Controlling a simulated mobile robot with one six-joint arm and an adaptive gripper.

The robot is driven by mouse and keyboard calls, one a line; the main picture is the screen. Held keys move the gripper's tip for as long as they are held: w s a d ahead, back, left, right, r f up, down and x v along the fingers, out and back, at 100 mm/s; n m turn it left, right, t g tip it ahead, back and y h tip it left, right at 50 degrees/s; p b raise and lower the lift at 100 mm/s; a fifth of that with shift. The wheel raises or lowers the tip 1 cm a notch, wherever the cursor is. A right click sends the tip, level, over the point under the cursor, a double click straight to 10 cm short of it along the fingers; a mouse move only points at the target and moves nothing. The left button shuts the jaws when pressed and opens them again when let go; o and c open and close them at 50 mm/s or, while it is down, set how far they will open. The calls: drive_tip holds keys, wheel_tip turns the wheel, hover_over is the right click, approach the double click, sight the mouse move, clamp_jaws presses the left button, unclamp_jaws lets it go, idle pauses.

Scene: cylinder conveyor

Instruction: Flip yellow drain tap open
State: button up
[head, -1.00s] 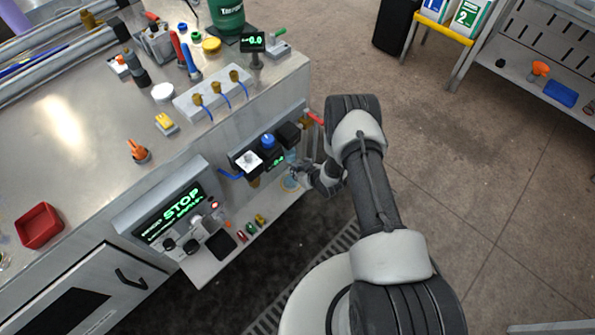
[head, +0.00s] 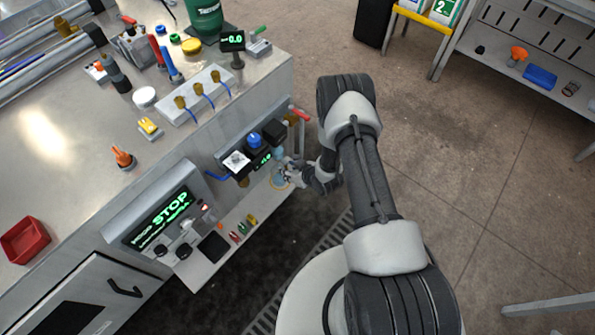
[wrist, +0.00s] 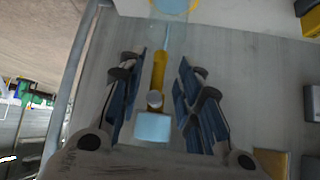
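The yellow drain tap (wrist: 160,72) shows in the wrist view as a narrow yellow lever with a round grey end, below a clear bowl with a yellow rim (wrist: 176,5). My gripper (wrist: 161,90) is open, with a dark blue finger on each side of the lever and gaps visible on both sides. A pale blue block (wrist: 152,127) lies in line with the lever, closer to the palm. In the head view my gripper (head: 292,172) is at the bench's end beside the filter unit, and it and my arm hide the tap.
A black unit with a blue knob (head: 254,139) is mounted just left of my gripper. A red-handled valve (head: 299,114) is above it. A low shelf (head: 212,264) with small coloured parts lies below left.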

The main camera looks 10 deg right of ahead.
drive_tip(key=v, duration=0.7)
drive_tip(key=shift+s+r, duration=0.3)
